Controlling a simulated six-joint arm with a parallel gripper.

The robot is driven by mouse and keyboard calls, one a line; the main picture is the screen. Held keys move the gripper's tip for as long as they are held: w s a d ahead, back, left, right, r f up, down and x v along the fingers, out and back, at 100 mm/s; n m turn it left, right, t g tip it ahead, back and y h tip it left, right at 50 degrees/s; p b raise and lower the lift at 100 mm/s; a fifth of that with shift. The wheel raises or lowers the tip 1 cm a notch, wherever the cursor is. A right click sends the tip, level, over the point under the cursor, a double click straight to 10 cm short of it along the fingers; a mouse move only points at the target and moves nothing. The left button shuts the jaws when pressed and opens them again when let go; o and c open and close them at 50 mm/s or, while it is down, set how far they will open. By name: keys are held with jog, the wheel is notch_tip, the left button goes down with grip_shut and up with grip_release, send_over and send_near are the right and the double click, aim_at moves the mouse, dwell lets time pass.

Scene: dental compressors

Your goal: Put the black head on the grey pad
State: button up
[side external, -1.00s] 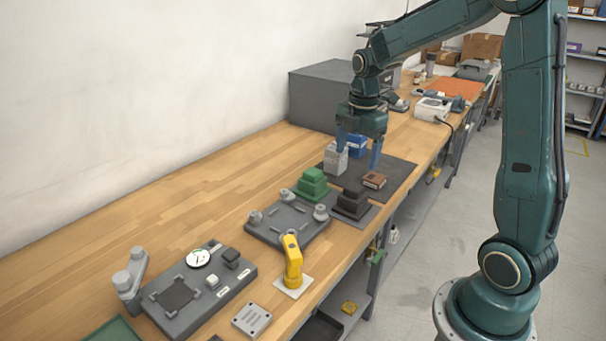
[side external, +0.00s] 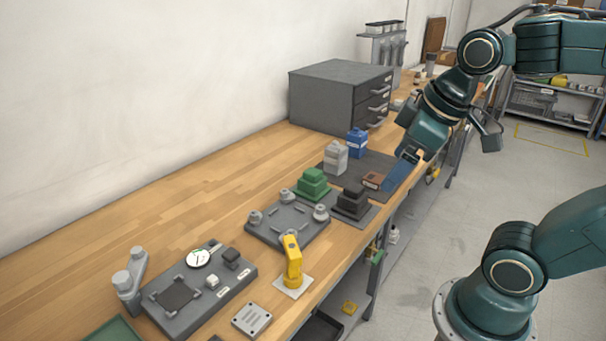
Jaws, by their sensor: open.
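The black head (side external: 353,200), a stepped dark block, stands upright on a dark flat plate near the bench's front edge. A similar green stepped block (side external: 313,183) stands behind it to the left. A grey plate with several round posts (side external: 288,222) lies to the left of the black head. A dark square pad (side external: 174,297) lies on the grey gauge unit at the front left. I cannot tell which surface is the grey pad.
A yellow upright part (side external: 292,262) stands left of the black head. The bench's back left is clear.

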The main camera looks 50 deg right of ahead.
jog(key=shift+s+a+f+m+t, duration=0.1)
jog(key=shift+s+a+m+t, duration=0.1)
jog(key=shift+s+m, duration=0.25)
jog(key=shift+s+a+f+m+t, duration=0.1)
jog(key=shift+s+a+m, duration=0.2)
jog(key=shift+s, duration=0.25)
jog(key=shift+s+a+f+m+t, duration=0.1)
jog(key=shift+s+a+m, duration=0.05)
jog(key=shift+s+m, duration=0.35)
